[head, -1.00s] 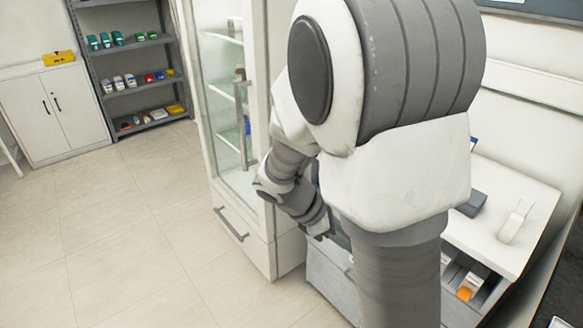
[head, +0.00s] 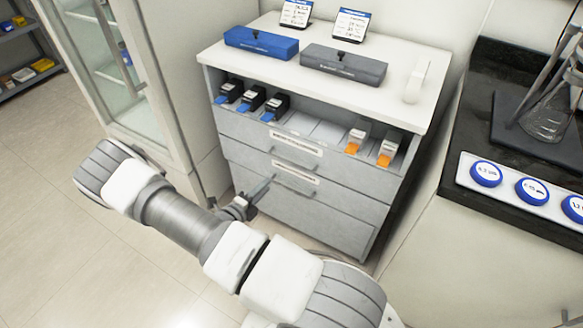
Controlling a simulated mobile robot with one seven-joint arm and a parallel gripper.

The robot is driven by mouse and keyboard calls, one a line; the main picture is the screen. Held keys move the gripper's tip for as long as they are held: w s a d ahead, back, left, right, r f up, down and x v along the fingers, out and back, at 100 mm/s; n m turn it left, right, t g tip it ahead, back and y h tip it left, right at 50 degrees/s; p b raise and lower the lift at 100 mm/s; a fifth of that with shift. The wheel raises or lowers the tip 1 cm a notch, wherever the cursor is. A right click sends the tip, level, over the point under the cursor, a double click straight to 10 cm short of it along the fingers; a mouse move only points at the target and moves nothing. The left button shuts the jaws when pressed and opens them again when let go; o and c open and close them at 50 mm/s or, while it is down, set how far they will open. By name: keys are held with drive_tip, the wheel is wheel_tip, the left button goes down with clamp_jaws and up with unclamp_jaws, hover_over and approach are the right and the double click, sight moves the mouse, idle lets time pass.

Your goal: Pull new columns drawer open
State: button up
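A grey drawer cabinet (head: 309,218) with a white top stands in the middle of the head view. Its front has an upper drawer (head: 240,132) and a lower drawer (head: 238,158), each with a white label strip and a bar handle. The label text is too small to read. Both drawers look shut. The upper handle (head: 292,164) and the lower handle (head: 293,189) are in plain sight. My gripper (head: 262,188) is in front of the cabinet's lower left part, left of the lower handle. Its fingers are too small to judge open or shut.
An open shelf above the drawers holds black-and-blue column boxes (head: 251,99) and white-and-orange ones (head: 356,138). A blue case (head: 261,42) and a grey case (head: 343,65) lie on top. A glass-door cabinet (head: 180,100) stands left, a black counter (head: 470,120) right.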

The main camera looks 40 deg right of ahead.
sight(291, 164)
drive_tip(key=shift+n+t, duration=0.3)
drive_tip(key=shift+n, duration=0.4)
drive_tip(key=b+x, duration=0.1)
drive_tip(key=x, duration=0.5)
drive_tip(key=f+b+x, duration=0.1)
drive_tip(key=x, duration=0.5)
drive_tip(key=f+b+x, duration=0.1)
drive_tip(key=x, duration=0.4)
drive_tip(key=shift+w+d+b, duration=0.1)
drive_tip(key=shift+d+b, duration=0.1)
drive_tip(key=shift+b, duration=0.15)
clamp_jaws()
